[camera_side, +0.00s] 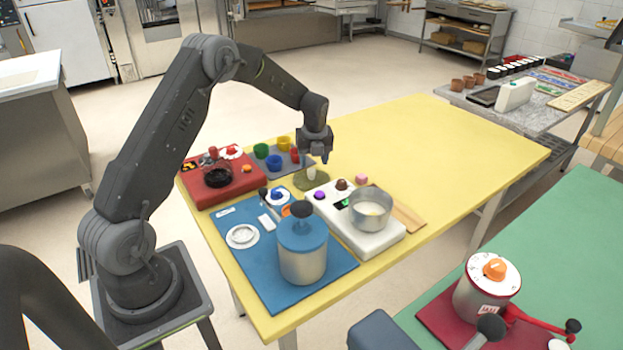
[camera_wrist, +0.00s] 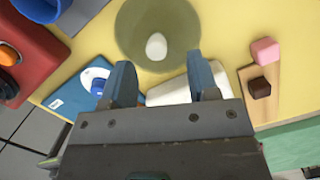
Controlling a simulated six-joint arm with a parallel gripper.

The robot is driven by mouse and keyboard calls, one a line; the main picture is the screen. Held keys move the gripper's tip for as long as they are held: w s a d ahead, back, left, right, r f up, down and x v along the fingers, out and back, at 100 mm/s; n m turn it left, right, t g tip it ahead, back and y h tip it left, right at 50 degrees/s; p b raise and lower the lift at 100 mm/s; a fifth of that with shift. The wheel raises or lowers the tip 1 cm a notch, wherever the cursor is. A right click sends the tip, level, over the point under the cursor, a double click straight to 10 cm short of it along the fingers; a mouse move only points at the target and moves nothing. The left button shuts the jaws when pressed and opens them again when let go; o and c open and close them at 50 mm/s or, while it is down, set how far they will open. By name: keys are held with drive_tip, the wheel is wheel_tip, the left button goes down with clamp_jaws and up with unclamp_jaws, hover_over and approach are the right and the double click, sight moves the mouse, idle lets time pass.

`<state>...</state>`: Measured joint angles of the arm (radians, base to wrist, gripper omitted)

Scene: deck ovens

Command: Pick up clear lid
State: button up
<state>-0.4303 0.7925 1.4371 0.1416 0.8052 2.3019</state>
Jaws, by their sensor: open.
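The clear lid (camera_side: 303,183) looks like a see-through, olive-tinted disc with a white egg-shaped knob (camera_side: 311,172). It lies flat on the yellow table, between the grey mat and the white board. In the wrist view the lid (camera_wrist: 135,37) is at the top middle, with its knob (camera_wrist: 156,46) standing out near its centre. My gripper (camera_side: 324,160) is above the lid, pointing down, slightly to the right of the knob in the side view. In the wrist view my gripper (camera_wrist: 162,78) has its two blue-grey fingers apart, with nothing between them. The knob is beyond the fingertips, not touched.
A grey mat with coloured cups (camera_side: 261,151) and a red board (camera_side: 194,194) lie to the left. A white board (camera_side: 378,243) carrying a metal pot (camera_side: 370,209) and a blue mat with a lidded canister (camera_side: 302,262) are nearer. The table's far right (camera_side: 440,140) is clear.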

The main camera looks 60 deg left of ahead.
sight(312, 169)
drive_tip(key=f, duration=0.4)
drive_tip(key=shift+s+a+f, duration=0.1)
drive_tip(key=shift+a+f, duration=0.25)
drive_tip(key=shift+f, duration=0.05)
drive_tip(key=shift+c, duration=0.2)
drive_tip(key=c, duration=0.9)
